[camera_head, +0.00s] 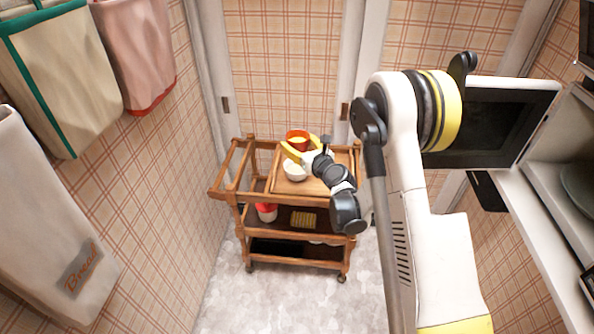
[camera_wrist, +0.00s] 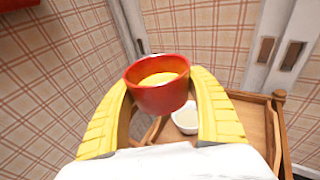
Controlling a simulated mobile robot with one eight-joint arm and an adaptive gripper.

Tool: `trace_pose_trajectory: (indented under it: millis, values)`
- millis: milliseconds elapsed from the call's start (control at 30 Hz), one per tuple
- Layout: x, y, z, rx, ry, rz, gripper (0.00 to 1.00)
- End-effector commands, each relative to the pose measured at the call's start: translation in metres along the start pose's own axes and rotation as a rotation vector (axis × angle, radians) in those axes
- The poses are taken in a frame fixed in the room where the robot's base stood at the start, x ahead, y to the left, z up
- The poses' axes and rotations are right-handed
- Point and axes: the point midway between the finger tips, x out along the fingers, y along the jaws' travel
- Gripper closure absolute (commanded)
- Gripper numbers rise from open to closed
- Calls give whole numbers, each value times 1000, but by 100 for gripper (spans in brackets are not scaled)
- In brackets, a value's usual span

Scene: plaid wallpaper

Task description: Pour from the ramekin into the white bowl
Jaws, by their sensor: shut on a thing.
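The ramekin (camera_wrist: 160,98) is red outside with yellow contents showing inside its rim. In the wrist view it sits between the two yellow fingers of my gripper (camera_wrist: 160,100), which is shut on it. It looks roughly upright. In the head view the ramekin (camera_head: 297,138) shows orange-red above the cart's top, with my gripper (camera_head: 300,150) around it. The white bowl (camera_head: 294,171) rests on the cart's top tray, in front of and below the ramekin. In the wrist view the bowl (camera_wrist: 186,120) shows behind and below the ramekin, partly hidden by it and a finger.
The wooden cart (camera_head: 228,190) has raised side rails. A red-and-white container (camera_head: 266,211) and a yellow item (camera_head: 303,219) are on its middle shelf. Hanging bags (camera_head: 50,230) line the left wall, and a dark-fronted appliance (camera_head: 490,125) is at right.

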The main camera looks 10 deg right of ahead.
Motion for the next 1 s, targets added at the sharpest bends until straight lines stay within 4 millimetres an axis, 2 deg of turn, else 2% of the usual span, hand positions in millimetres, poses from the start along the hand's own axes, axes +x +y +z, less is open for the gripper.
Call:
trace_pose_trajectory:
  millis: [33, 200, 400, 500, 700, 1000]
  values:
    - [16, 2, -17, -1, -2, -1, 70]
    - [62, 11, -63, -1, -9, -9, 70]
    - [105, 24, -114, -1, -23, -18, 70]
    - [120, 30, -134, -1, -30, -21, 70]
    - [135, 38, -156, -1, -39, -24, 70]
    - [137, 39, -158, 0, -41, -25, 70]
